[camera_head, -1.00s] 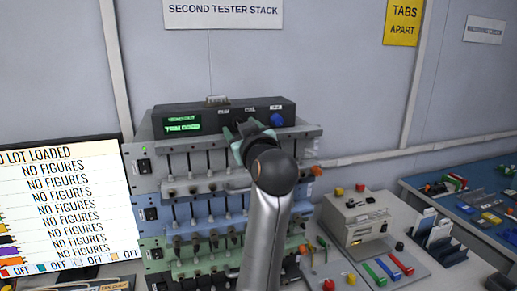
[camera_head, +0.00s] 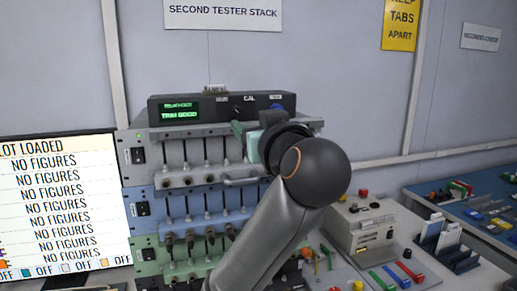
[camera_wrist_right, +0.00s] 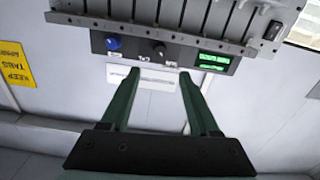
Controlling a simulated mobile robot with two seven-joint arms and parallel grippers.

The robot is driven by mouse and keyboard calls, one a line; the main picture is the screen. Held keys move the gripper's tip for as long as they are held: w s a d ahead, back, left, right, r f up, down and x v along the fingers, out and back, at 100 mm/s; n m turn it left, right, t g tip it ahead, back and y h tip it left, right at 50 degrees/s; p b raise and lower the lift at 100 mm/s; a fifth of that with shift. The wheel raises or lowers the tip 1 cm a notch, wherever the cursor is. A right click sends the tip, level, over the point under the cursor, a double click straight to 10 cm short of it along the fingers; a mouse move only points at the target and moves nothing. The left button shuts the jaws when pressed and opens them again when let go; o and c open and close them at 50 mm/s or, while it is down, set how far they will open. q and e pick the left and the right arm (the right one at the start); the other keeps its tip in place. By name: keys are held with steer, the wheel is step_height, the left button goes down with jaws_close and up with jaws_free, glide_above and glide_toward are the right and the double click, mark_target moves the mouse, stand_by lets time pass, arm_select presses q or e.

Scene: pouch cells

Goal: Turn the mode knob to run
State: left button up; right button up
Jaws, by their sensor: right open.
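A black control box (camera_head: 215,112) with a green-lit display (camera_head: 180,111) sits on top of the tester stack. Its front carries a dark knob (camera_head: 238,112) right of the display and a blue knob (camera_head: 276,107) near the right end. The dark knob (camera_wrist_right: 160,49) and blue knob (camera_wrist_right: 113,43) also show, upside down, in the right wrist view. I cannot tell for sure which one is the mode knob, nor read its setting. My right gripper (camera_head: 246,137) is open and empty, just below the box front. Its fingertips (camera_wrist_right: 158,74) are apart and touch neither knob. My left gripper is out of view.
Tester rows with a handle (camera_head: 242,181) and levers stand below the box. A monitor (camera_head: 55,210) is at left. A beige device (camera_head: 365,228) and coloured bars (camera_head: 388,272) lie to the right.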

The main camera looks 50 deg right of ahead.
steer(key=shift+b+v, duration=0.35)
steer(key=shift+v, duration=0.7)
